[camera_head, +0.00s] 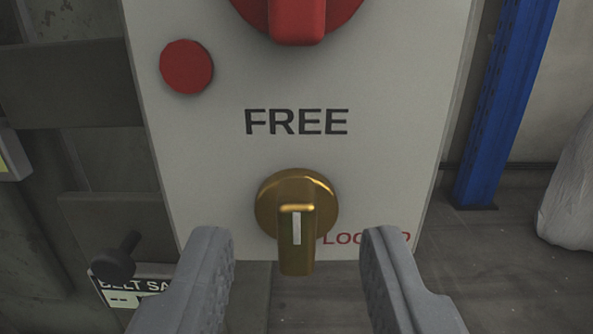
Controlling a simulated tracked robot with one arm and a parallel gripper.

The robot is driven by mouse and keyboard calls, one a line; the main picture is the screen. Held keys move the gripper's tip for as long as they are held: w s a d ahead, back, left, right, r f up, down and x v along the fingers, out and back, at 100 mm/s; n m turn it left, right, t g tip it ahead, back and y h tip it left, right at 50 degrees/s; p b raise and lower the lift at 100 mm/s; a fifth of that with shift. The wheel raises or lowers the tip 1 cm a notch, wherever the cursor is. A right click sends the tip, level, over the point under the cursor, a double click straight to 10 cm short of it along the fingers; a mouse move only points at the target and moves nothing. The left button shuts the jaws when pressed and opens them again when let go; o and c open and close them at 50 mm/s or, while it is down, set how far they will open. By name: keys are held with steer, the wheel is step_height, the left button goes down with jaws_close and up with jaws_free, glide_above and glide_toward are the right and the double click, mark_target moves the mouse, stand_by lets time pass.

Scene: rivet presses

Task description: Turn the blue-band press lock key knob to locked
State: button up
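A brass lock key knob (297,213) sits low on a pale press panel (220,150). Its grip bar stands upright in the picture, with a white mark on its face, below the black word FREE (296,122). The red word LOCKED (340,238) is to the knob's lower right, partly hidden by my right finger. My gripper (296,245) is open, one finger on each side of the knob's lower end, with a gap on both sides. No blue band shows on the visible part of the press.
A red knob (298,18) is cut off at the top, with a round red button (187,67) to its lower left. A small black knob (122,258) is at the lower left. A blue post (505,105) and a pale sack (572,190) stand to the right.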

mark_target(296, 211)
steer(key=shift+w, duration=1.5)
jaws_close()
steer(key=shift+a, duration=0.1)
